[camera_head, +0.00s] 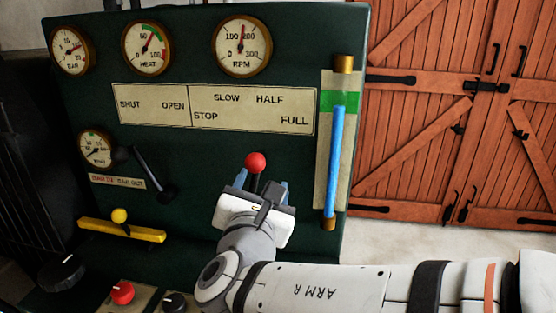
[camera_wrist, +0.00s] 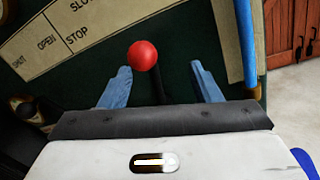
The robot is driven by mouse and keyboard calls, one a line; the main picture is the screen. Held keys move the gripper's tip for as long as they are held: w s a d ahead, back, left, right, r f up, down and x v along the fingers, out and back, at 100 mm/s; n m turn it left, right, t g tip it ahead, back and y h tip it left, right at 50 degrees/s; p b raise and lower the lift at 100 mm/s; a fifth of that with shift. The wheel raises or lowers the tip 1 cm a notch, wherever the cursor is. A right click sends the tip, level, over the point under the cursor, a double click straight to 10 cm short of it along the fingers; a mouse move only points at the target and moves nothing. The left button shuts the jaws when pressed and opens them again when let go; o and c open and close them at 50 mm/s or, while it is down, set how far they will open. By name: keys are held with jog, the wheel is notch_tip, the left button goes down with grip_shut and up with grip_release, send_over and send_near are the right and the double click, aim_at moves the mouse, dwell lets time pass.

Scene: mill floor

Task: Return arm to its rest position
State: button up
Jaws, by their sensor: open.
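My gripper (camera_head: 262,184) is in front of the dark green control panel (camera_head: 215,160), with its blue fingers spread apart. A lever with a red ball knob (camera_head: 255,162) stands between or just beyond the fingers, below the STOP, SLOW, HALF, FULL label plate (camera_head: 250,110). In the wrist view the red knob (camera_wrist: 143,55) shows between the open fingers (camera_wrist: 160,72), nearer the left one, with gaps on both sides. The fingers do not close on it. My arm reaches in from the lower right; the lever's base is hidden behind my gripper.
Right of my gripper is a sight glass with a blue column (camera_head: 335,160). At left are a black lever (camera_head: 150,170), a yellow bar with a knob (camera_head: 122,231), a red button (camera_head: 122,292) and black knobs (camera_head: 61,272). Wooden doors (camera_head: 450,100) stand behind open floor at right.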

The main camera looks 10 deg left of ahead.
jog(key=d+f+m+g+h+p, duration=0.2)
jog(key=d+f+m+g+h, duration=0.15)
jog(key=d+m, duration=0.4)
jog(key=d+f+m+g+h+p, duration=0.2)
jog(key=d+m+g+h, duration=0.25)
jog(key=d, duration=0.65)
jog(key=s+d+f+m+g+y+p, duration=0.1)
jog(key=s+d+m+g+y+p, duration=0.2)
jog(key=m, duration=0.7)
jog(key=s+d+f+m+g+y+p, duration=0.1)
jog(key=s+d+m+g+y+p, duration=0.2)
jog(key=s+m, duration=0.4)
jog(key=shift+s+d+m+g+y+p, duration=0.2)
jog(key=shift+m+g+y+p, duration=0.55)
jog(key=shift+m, duration=1.15)
jog(key=shift+f+h, duration=0.1)
jog(key=shift+h, duration=0.15)
